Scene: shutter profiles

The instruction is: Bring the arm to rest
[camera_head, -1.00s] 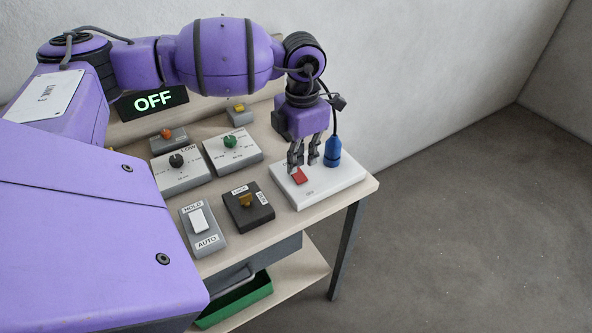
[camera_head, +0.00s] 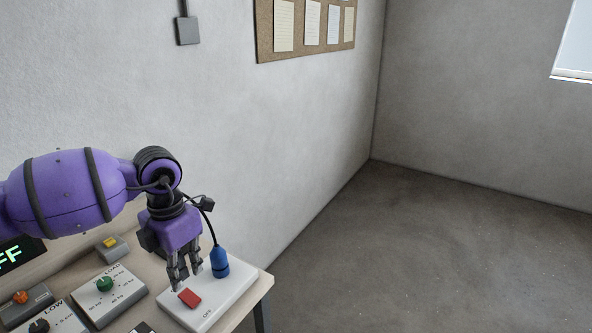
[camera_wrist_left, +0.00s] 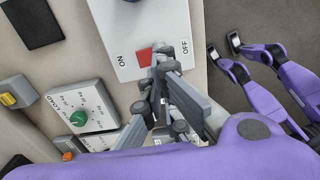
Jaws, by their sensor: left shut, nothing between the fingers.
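My left gripper (camera_head: 184,279) is shut and empty, pointing down over the white switch box (camera_head: 235,297) at the table's right end. Its fingertips are close to the red rocker (camera_head: 190,298) on that box; I cannot tell whether they touch it. In the left wrist view the shut fingers (camera_wrist_left: 168,52) cover part of the red rocker (camera_wrist_left: 144,57), between the ON and OFF marks. The blue plug-like piece (camera_head: 220,262) with a black cable stands on the same box, just right of the fingers.
The load box with a green knob (camera_head: 105,284), a yellow-switch box (camera_head: 110,242) and an orange-button box (camera_head: 20,298) are left of the gripper. A lit display (camera_head: 12,257) is cut off at the left edge. The wall rises close behind; the floor at right is clear.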

